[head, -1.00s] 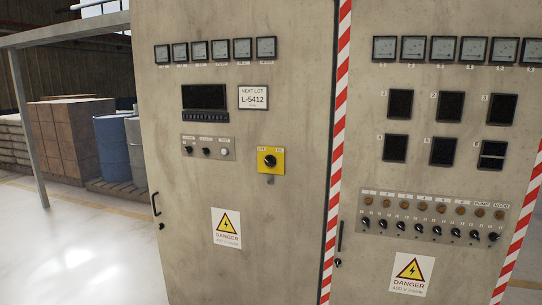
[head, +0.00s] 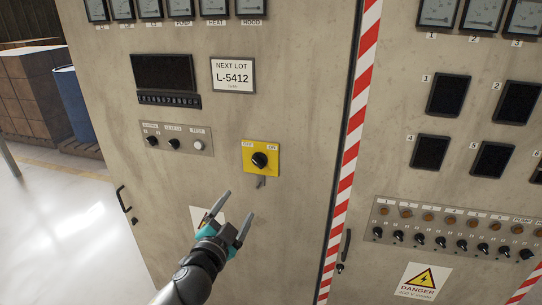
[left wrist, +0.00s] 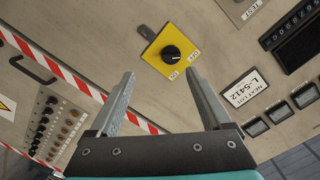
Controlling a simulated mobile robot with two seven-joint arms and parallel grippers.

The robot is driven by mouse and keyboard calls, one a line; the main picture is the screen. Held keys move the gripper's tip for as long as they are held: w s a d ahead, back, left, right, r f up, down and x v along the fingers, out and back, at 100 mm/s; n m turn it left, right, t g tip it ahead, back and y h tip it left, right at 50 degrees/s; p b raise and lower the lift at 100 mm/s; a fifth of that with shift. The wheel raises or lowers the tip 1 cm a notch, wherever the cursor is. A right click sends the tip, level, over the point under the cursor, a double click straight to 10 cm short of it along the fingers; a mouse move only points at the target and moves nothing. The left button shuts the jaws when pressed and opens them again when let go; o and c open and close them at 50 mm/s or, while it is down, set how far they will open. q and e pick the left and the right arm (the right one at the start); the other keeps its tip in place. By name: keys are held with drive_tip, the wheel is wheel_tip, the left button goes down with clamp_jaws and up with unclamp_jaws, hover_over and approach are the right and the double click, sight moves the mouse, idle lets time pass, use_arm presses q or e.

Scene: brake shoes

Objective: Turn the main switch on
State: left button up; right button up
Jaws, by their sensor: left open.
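The main switch is a black rotary knob (head: 260,160) on a yellow plate (head: 248,170) marked OFF and ON, on the left cabinet door. The knob's exact setting is too small to tell. In the left wrist view the knob (left wrist: 171,53) shows ahead, between and beyond the fingertips. My left gripper (head: 234,206) is open and empty, below and a little left of the yellow plate in the head view, apart from the knob. It also shows in the left wrist view (left wrist: 160,78). My right gripper is not in view.
A small button panel (head: 178,138) and a lot display (head: 163,73) are left of the switch. A red-white striped strip (head: 349,150) separates the right cabinet's lamp and knob panel (head: 450,228). A door handle (head: 123,199) sticks out at left. Barrels and boxes stand behind.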

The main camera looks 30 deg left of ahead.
sight(258, 163)
use_arm(q)
drive_tip(key=shift+t, duration=0.4)
drive_tip(key=r+x, duration=0.1)
drive_tip(key=x, duration=0.4)
drive_tip(key=r+x, duration=0.1)
drive_tip(key=x, duration=0.4)
drive_tip(key=r+x, duration=0.1)
drive_tip(key=x, duration=0.4)
drive_tip(key=shift+d+b, duration=0.2)
drive_tip(key=shift+b, duration=0.15)
drive_tip(key=shift+w+a, duration=0.1)
drive_tip(key=shift+w, duration=0.4)
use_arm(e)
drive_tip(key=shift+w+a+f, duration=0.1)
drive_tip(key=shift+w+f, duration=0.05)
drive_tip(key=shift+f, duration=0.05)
use_arm(q)
drive_tip(key=c, duration=1.3)
drive_tip(key=shift+o, duration=0.2)
